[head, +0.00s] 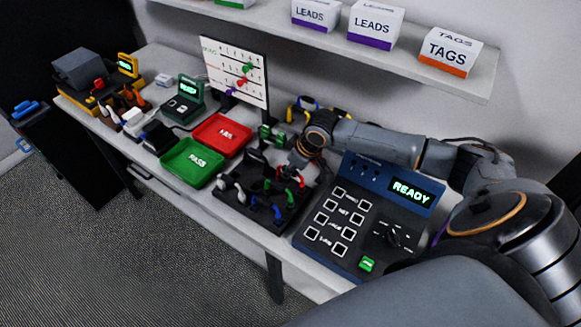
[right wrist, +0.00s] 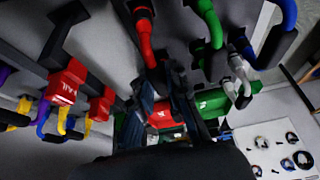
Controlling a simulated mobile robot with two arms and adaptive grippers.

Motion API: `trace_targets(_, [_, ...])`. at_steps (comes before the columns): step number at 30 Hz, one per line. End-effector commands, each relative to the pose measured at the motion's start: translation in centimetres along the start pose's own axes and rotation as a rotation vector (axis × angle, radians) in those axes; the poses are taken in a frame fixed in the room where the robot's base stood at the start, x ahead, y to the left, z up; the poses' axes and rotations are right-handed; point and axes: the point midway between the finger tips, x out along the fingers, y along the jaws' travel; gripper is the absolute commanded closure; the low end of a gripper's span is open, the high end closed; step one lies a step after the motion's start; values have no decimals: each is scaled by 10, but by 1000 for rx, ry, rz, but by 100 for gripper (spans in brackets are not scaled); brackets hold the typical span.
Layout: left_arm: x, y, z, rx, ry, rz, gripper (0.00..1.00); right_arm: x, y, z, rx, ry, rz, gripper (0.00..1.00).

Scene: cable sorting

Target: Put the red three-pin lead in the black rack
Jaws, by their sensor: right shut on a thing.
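The black rack (head: 262,222) stands near the front edge of the bench, holding white, blue, green and red leads. My right gripper (head: 297,165) is low over the rack's back edge. In the right wrist view, my right gripper (right wrist: 163,92) is shut on the dark end of a red lead (right wrist: 146,38), whose red cable runs up the picture. Red also shows at the rack in the head view (head: 301,181), close to the fingers. The pins are hidden, and I cannot tell whether the held end touches the rack. My left gripper is not in view.
A blue tester (head: 322,258) reading READY stands right of the rack. A green PASS tray (head: 181,178) and red FAIL tray (head: 238,122) lie to its left. A white board (head: 213,62) stands behind. A shelf (head: 285,37) with boxes overhangs the bench.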

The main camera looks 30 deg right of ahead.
Motion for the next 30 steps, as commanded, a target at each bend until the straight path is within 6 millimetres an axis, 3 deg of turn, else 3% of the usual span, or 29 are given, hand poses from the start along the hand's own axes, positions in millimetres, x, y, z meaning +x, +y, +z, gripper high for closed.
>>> trace_targets(9, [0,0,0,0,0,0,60,0,0,0,0,1,1,100])
trace_targets(10, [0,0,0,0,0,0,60,0,0,0,0,1,1,82])
trace_targets(14, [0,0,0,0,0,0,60,0,0,0,0,2,1,58])
trace_targets(20, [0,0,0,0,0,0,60,0,0,0,0,1,1,58])
trace_targets(24, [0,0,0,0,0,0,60,0,0,0,0,0,1,34])
trace_targets(30, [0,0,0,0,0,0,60,0,0,0,0,0,1,31])
